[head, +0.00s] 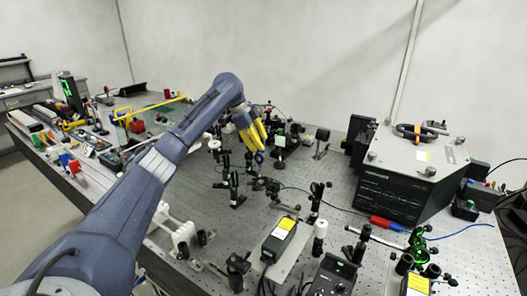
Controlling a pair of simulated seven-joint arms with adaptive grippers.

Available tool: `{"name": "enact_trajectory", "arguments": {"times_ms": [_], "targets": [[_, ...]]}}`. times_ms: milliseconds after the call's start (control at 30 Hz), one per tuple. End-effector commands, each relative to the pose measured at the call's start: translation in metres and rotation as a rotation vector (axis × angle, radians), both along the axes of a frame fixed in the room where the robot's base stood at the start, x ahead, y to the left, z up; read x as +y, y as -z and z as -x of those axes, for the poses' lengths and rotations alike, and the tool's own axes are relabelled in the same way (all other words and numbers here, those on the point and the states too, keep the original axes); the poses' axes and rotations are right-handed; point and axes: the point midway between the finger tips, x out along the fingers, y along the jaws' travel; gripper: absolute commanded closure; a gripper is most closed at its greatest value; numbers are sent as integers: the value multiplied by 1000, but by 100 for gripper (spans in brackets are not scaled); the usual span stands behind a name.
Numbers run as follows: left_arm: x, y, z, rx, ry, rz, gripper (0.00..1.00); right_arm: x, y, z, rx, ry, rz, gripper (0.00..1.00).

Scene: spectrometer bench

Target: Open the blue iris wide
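My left gripper (259,142) has yellow fingers and hangs over the middle of the optical bench, among small black post-mounted optics. Its fingers point down and lie close together in this view, and I cannot tell whether they are open or shut or touch anything. I cannot make out a blue iris for sure; the mounts near the fingertips are small and partly hidden by the gripper. My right gripper is not in view.
The perforated bench (330,185) has bare areas around the mounts. A large black instrument box (395,190) stands at the right. A box with a yellow label (281,236) stands in front. Many small parts crowd the left end.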

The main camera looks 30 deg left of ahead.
Motion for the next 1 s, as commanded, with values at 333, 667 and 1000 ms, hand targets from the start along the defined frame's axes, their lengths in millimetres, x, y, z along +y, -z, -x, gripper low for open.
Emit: {"name": "enact_trajectory", "arguments": {"times_ms": [333, 667, 1000], "targets": [[-11, 33, -11, 1, 1, 1, 65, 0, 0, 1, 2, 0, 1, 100], [-12, 39, -14, 0, 0, 0, 65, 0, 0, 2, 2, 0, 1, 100], [-12, 39, -13, 0, 0, 0, 84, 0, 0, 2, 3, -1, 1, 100]]}}
